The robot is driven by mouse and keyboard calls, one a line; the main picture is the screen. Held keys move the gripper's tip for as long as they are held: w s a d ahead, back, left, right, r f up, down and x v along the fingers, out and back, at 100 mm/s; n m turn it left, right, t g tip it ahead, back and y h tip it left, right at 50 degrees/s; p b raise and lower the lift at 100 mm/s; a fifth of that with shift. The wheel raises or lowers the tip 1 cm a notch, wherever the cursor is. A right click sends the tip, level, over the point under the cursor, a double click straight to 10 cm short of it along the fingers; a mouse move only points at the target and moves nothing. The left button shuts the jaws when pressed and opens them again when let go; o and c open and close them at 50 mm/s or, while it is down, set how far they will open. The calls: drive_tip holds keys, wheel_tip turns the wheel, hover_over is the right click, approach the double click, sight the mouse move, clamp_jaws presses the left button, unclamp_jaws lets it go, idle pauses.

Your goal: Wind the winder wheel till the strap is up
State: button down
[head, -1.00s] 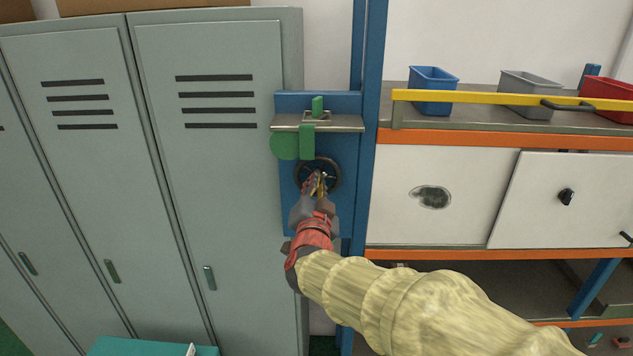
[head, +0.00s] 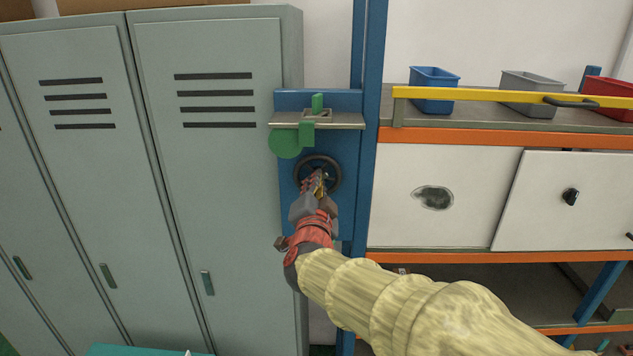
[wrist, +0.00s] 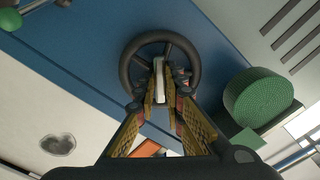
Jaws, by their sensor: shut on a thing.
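The winder wheel (head: 318,158) is a dark handwheel on a blue upright panel. It also shows in the wrist view (wrist: 196,62). My gripper (head: 319,183) is at the wheel's lower part. In the wrist view, its yellow-sided fingers (wrist: 167,95) are shut on a pale handle (wrist: 158,78) of the wheel; the exact contact is partly hidden. The green strap (head: 306,132) hangs as a short tail at the ledge above the wheel, beside a round green roll (head: 284,144). The roll also shows in the wrist view (wrist: 258,97).
Grey lockers (head: 210,170) stand close on the left. A blue post (head: 370,130) and a rack with white panels (head: 465,200) are on the right.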

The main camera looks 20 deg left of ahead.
drive_tip(key=shift+m+b, duration=0.4)
drive_tip(key=shift+f+m+b, duration=0.15)
drive_tip(key=shift+m+b, duration=0.85)
drive_tip(key=shift+b, duration=0.5)
drive_tip(key=shift+m+b, duration=0.35)
drive_tip(key=shift+m, duration=0.05)
drive_tip(key=shift+m+b, duration=0.3)
drive_tip(key=shift+b, duration=0.2)
drive_tip(key=shift+m+b, duration=1.1)
drive_tip(key=shift+b, duration=0.05)
drive_tip(key=shift+m+b, duration=0.3)
drive_tip(key=shift+b, duration=0.05)
drive_tip(key=c, duration=1.8)
unclamp_jaws()
